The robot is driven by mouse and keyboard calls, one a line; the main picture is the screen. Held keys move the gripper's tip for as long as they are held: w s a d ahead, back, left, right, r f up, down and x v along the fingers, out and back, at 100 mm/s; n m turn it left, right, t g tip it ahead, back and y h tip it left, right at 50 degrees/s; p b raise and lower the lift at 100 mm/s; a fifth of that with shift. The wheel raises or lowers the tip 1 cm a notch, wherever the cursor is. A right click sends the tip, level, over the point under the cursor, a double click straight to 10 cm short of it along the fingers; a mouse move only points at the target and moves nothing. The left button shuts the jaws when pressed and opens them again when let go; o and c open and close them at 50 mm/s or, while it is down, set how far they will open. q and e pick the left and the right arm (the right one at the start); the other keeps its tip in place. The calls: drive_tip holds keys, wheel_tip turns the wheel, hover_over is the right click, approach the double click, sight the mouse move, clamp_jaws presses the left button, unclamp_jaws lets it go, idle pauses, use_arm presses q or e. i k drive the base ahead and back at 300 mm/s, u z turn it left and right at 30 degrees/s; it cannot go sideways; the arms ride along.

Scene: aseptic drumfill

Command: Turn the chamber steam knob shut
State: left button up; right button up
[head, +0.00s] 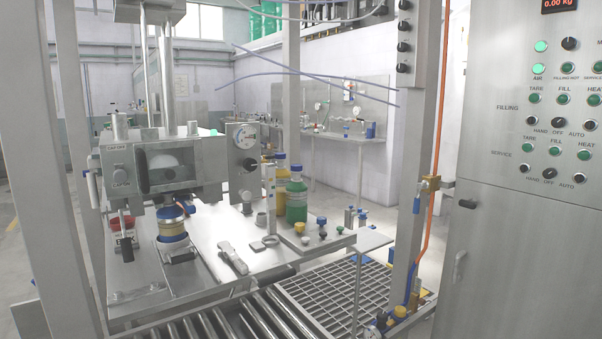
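The steel chamber (130,170) with a dark window stands at the left above the work table. On the panel at its right side is a round white gauge (245,136). A small black knob (250,164) sits low on this panel, below the gauge; it looks like the chamber steam knob. Its turned position is too small to tell, and I cannot read a label by it. Neither of my grippers is in view, and nothing touches the knob.
A control cabinet (530,250) fills the right. Rollers (240,320) run below.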

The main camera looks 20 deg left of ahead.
sight(250, 164)
drive_tip(key=z, duration=0.75)
drive_tip(key=i, duration=1.4)
drive_tip(key=u, duration=0.45)
